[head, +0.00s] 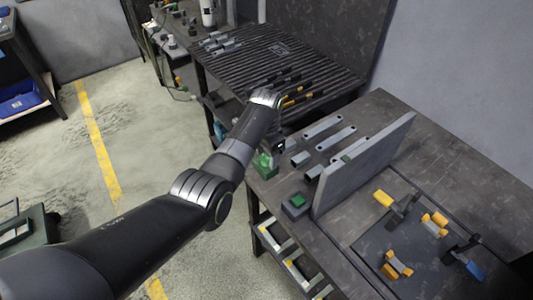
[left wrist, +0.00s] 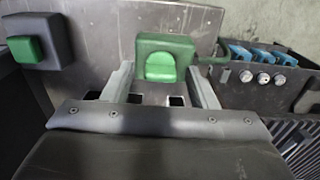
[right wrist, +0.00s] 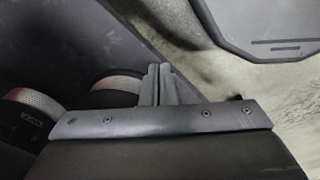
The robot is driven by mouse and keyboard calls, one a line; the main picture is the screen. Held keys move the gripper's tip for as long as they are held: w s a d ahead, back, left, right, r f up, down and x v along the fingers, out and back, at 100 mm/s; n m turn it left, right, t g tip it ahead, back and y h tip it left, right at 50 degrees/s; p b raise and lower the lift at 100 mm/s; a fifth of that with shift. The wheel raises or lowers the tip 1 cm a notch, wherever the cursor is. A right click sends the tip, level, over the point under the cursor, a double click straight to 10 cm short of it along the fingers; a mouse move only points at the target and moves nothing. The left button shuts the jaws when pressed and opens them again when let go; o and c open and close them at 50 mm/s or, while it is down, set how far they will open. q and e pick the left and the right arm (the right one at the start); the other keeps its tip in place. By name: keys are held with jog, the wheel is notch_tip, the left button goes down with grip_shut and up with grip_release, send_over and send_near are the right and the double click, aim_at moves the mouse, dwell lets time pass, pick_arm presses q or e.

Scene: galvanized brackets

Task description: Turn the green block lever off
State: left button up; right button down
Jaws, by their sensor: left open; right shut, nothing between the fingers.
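The green block (head: 264,165) stands at the left edge of the workbench in the head view. In the left wrist view the green block (left wrist: 178,43) carries a brighter green lever piece (left wrist: 160,67) with a rounded top. My left gripper (left wrist: 160,70) is open, its two grey fingers apart on either side of the lever in that view. Whether they touch it cannot be told. In the head view my left wrist partly hides the area above the block. My right gripper (right wrist: 158,70) is shut and empty in the right wrist view, away from the block.
A dark box with a green top (head: 296,200) sits nearby on the bench, also visible in the left wrist view (left wrist: 24,49). A grey upright panel (head: 362,165) and several metal brackets (head: 323,126) stand close. A ribbed table (head: 290,65) lies beyond.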

pick_arm(q)
jog(key=c, duration=1)
jog(key=n+p, duration=0.1)
jog(key=n, duration=0.1)
jog(key=shift+r+n+p, duration=0.15)
jog(key=shift+n+p, duration=0.15)
jog(key=shift+p, duration=0.05)
jog(key=n+p, duration=0.1)
jog(key=n, duration=0.1)
jog(key=shift+n, duration=0.4)
jog(key=n+p, duration=0.1)
jog(key=n, duration=0.2)
jog(key=shift+n, duration=0.3)
jog(key=n, duration=0.2)
jog(key=shift+n, duration=0.3)
jog(key=n+p, duration=0.1)
jog(key=n, duration=0.5)
jog(key=shift+w, duration=0.1)
jog(key=shift+n, duration=0.3)
